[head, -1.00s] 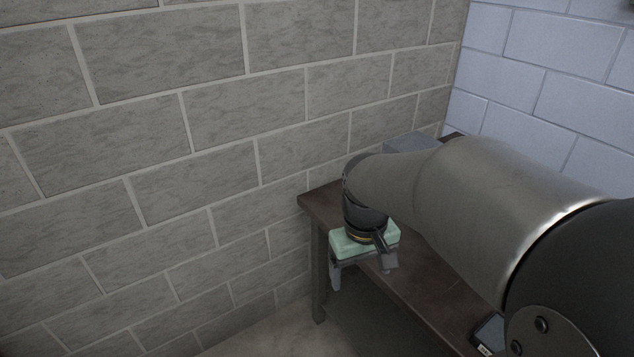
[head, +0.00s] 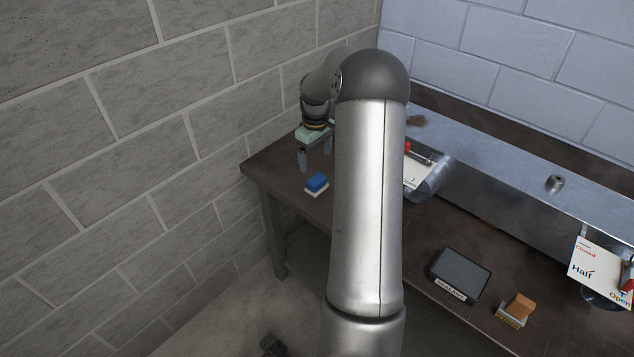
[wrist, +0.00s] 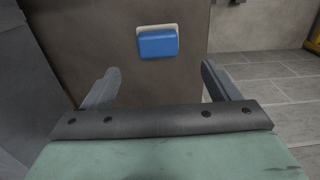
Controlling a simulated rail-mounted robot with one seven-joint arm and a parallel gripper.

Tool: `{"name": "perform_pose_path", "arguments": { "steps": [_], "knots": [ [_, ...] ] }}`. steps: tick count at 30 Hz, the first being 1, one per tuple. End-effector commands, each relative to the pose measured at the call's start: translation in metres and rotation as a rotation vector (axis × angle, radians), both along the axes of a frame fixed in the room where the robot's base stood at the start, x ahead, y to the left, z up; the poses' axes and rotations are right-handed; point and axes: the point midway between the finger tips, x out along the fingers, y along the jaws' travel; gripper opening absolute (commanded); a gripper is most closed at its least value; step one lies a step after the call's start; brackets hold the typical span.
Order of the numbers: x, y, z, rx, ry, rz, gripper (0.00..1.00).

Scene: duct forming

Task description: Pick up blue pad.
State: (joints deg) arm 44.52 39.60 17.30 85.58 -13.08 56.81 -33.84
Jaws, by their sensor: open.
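The blue pad (head: 317,181) has a pale base and lies on the dark brown table (head: 272,165) near its left front edge. In the wrist view the blue pad (wrist: 158,42) shows beyond the fingertips, between the lines of the two fingers. My gripper (head: 315,158) is behind the pad and above the table, apart from it. In the wrist view my gripper (wrist: 158,82) is open, with nothing between its fingers. My arm hides part of the table in the head view.
A dark sealant box (head: 460,273) and an orange brush-like block (head: 518,308) lie at the front right. A metal duct (head: 480,180) with Open, Half and Closed cards runs along the back. A block wall (head: 130,150) stands close on the left.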

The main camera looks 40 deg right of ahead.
Motion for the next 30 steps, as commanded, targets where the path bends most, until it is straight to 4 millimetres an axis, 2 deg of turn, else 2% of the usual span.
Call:
{"name": "perform_pose_path", "arguments": {
  "steps": [3, 6, 13, 21, 30],
  "knots": [
    [-0.001, 0.001, -0.023, 0.003, 0.004, 0.001, 0.82],
    [0.0, 0.0, -0.036, 0.002, 0.002, 0.0, 0.82],
    [-0.001, -0.001, -0.051, 0.002, 0.002, -0.001, 0.82],
    [-0.003, -0.004, -0.089, 0.002, 0.002, -0.001, 0.82],
    [-0.002, -0.004, -0.097, 0.0, 0.0, -0.001, 0.82]
  ]
}}
